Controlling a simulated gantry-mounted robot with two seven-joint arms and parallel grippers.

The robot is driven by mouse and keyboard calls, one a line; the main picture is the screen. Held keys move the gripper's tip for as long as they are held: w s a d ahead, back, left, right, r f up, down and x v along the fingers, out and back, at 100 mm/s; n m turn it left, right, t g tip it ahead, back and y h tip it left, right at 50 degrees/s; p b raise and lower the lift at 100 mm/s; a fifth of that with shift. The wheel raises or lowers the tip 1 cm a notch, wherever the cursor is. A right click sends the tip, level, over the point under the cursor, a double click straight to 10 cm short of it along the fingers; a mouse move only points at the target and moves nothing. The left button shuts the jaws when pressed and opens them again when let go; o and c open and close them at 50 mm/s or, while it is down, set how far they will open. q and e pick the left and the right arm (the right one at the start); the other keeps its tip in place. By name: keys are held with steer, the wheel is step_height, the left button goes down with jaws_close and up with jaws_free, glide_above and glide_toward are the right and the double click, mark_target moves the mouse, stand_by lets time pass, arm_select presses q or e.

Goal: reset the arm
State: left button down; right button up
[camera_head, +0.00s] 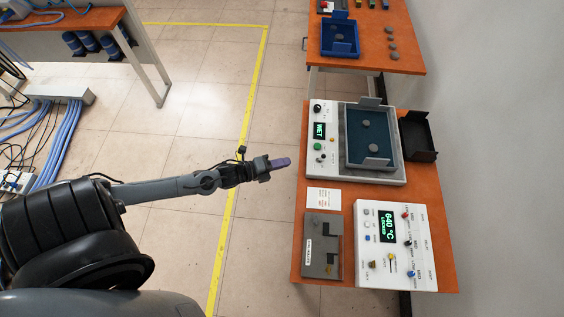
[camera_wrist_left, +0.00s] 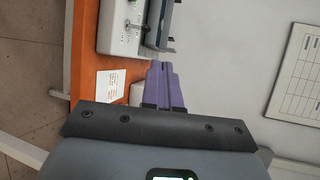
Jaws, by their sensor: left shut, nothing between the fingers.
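My left gripper (camera_head: 283,163) has purple fingers and is shut and empty. In the head view it hangs over the floor just left of the orange workbench (camera_head: 430,190), apart from it. My left arm (camera_head: 165,190) stretches in from the left. In the left wrist view the purple fingertips (camera_wrist_left: 160,68) lie together, with the bench's orange edge and part of a white device beyond them. My right gripper is not in view.
The bench holds a white "WET" device (camera_head: 320,165) with a blue tray (camera_head: 352,151), a dark bin (camera_head: 418,136), a "640 °C" control box (camera_head: 396,278), a grey plate (camera_head: 322,262) and a white card (camera_head: 324,198). Open tiled floor lies between the benches; cables (camera_head: 45,150) lie at left.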

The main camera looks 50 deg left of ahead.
arm_select(q)
steer(key=s+d+r+n+g+y, duration=0.25)
steer(key=d+r+n, duration=0.35)
steer(key=d+n, duration=0.55)
steer(key=s+d+r+n+g+y, duration=0.1)
steer(key=s+r+n+g+y, duration=0.15)
steer(key=s+n+g, duration=0.85)
step_height(320, 180, up, 20)
steer(key=s+m+t+p, duration=0.1)
steer(key=s+t+p, duration=0.1)
steer(key=p, duration=1.8)
steer(key=shift+d+r+m+t+h, duration=0.2)
steer(key=shift+d+m+t+h, duration=0.05)
steer(key=shift+m+t+h, duration=0.15)
